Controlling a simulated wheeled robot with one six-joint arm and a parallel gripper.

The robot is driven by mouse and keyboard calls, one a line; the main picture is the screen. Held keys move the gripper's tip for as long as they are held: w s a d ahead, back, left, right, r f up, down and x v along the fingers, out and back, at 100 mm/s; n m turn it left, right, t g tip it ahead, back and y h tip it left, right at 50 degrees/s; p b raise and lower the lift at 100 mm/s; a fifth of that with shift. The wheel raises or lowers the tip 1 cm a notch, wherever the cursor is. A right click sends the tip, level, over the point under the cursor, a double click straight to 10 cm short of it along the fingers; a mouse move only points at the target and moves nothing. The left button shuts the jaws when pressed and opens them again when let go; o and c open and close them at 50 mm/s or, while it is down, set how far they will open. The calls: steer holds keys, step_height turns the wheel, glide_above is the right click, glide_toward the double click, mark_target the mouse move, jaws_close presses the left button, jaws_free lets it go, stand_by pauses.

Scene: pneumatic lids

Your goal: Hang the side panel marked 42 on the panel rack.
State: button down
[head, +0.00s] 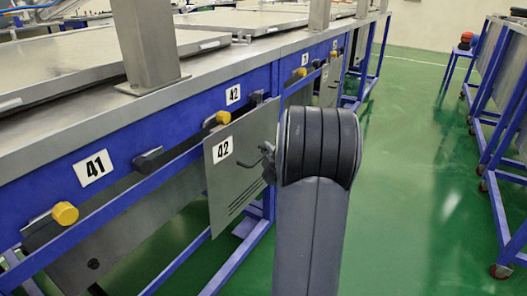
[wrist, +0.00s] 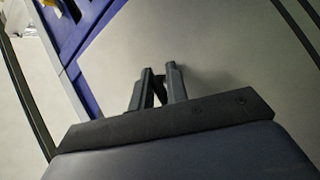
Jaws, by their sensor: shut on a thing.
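The grey side panel marked 42 (head: 232,190) is in the head view, just left of my arm, in front of the blue bench frame. It is upright but tilted, with dark slots low on its face and a handle near its right side. My gripper (head: 266,161) is at that handle and shut on the panel; my arm partly hides it. In the wrist view, the fingers (wrist: 158,84) are close together against the panel's grey face (wrist: 215,45). I cannot tell whether the panel touches the frame. No separate panel rack is clearly identifiable.
The steel-topped bench (head: 255,50) runs along the left on a blue frame. A 42 label (head: 233,94) and a 41 label (head: 93,168) mark it, with yellow knobs (head: 65,213) and dark latches sticking out. Blue wheeled racks (head: 505,150) stand at right. The green aisle (head: 420,170) is clear.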

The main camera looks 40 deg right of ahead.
steer(key=s+d, duration=0.2)
steer(key=s, duration=0.3)
steer(key=shift+s+r, duration=0.15)
steer(key=shift+s, duration=0.2)
stand_by(0.4)
